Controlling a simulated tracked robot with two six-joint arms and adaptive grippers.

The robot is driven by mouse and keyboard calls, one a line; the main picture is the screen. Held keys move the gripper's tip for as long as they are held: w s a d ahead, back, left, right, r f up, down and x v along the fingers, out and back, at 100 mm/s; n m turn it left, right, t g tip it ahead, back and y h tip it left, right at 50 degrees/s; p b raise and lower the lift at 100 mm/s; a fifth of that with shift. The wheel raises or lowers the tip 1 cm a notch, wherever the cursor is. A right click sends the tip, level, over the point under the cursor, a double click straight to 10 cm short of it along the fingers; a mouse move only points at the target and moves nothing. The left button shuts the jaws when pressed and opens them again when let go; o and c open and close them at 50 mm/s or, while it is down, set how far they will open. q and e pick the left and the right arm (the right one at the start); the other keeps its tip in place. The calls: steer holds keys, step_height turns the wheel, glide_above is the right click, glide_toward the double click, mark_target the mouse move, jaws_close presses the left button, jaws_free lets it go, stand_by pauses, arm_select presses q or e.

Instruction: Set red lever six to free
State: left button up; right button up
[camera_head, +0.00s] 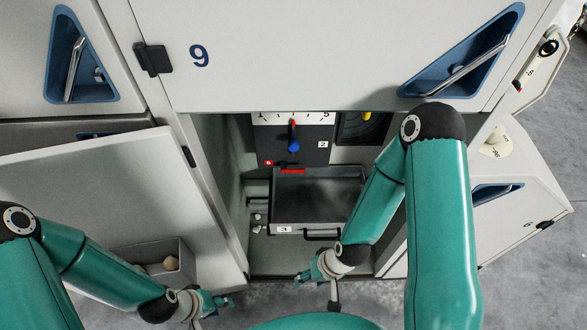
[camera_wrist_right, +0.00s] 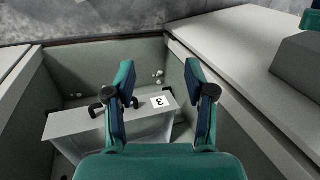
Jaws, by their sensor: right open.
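A small red tag (camera_head: 268,163), its mark too small to read for sure, sits at the lower left of a dark panel inside the open cabinet. A red bar (camera_head: 293,171) beside it, at the drawer's back edge, may be the red lever; its setting is unclear. My left gripper (camera_head: 213,308) appears open and empty at lower left.
An open cabinet door (camera_head: 110,190) stands at left, with a grey bin (camera_head: 150,264) holding round things beside it. Small pale bits (camera_head: 257,217) lie left of the drawer. My right arm covers the compartment's right side.

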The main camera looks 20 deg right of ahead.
steer(key=o, duration=0.7)
steer(key=w+f+t+b, duration=0.1)
steer(key=w+b, duration=0.1)
steer(key=w+f+t+b, duration=0.1)
steer(key=w+f+b, duration=0.1)
steer(key=b, duration=0.1)
steer(key=w+f+t+h+b, duration=0.1)
steer(key=w+f+b, duration=0.1)
steer(key=shift+w+a, duration=0.15)
steer(key=shift+w, duration=0.1)
steer(key=m+t+h+b, duration=0.1)
steer(key=t+h+b, duration=1)
steer(key=b, duration=1.8)
glide_toward(294, 171)
steer(key=w+d+t+y+b, duration=0.1)
steer(key=w, duration=0.2)
steer(key=w+d+f+t+y+b, duration=0.1)
steer(key=w+d, duration=0.1)
steer(key=w, duration=0.1)
steer(key=w+d+y+b, duration=0.1)
steer(key=w, duration=0.2)
steer(key=shift+w+d+f+t, duration=0.15)
steer(key=shift+w+d+t, duration=0.05)
steer(key=shift+d+t, duration=0.2)
steer(key=c, duration=1.3)
steer(key=shift+d, duration=0.1)
steer(key=shift+c, duration=0.4)
